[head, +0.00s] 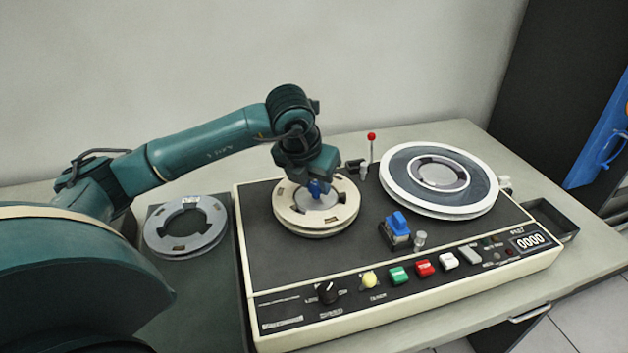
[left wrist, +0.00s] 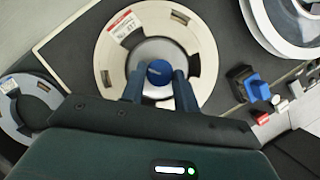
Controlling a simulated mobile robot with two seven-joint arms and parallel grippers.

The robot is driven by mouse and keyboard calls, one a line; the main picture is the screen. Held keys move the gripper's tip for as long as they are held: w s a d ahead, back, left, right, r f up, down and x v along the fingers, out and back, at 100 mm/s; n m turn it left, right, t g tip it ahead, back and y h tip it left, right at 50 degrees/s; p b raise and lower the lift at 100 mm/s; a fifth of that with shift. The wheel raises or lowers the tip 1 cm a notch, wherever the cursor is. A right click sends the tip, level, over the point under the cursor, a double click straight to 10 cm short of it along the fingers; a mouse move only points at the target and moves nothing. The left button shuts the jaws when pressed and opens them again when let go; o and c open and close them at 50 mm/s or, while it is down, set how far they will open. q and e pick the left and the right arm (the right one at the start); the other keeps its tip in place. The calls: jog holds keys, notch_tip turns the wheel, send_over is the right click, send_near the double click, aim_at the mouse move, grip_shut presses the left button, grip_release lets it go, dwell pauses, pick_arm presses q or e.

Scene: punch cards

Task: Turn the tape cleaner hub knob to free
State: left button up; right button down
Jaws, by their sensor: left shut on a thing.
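The tape cleaner (head: 262,240) is a cream-edged machine with a dark top. A cream reel (head: 288,215) sits on its left hub, and a blue hub knob (head: 315,188) stands at the reel's centre. In the left wrist view the blue knob (left wrist: 160,72) shows between my two blue fingertips. My left gripper (head: 318,185) comes down from above and is shut on the knob. The knob's marking is too small to read, so I cannot tell its setting. My right gripper is not in view.
A larger white-rimmed reel (head: 438,178) sits on the right hub. A grey empty reel (head: 186,228) lies left of the machine. A red-tipped lever (head: 371,137), a blue block (head: 398,224) and a row of coloured buttons (head: 424,268) stand near. A dark tray (head: 548,215) is at right.

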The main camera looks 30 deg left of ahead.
pick_arm(q)
jog(key=o, duration=0.7)
jog(key=shift+c, duration=0.2)
jog(key=o, duration=0.3)
jog(key=v, duration=1.3)
jog(key=shift+r, duration=0.1)
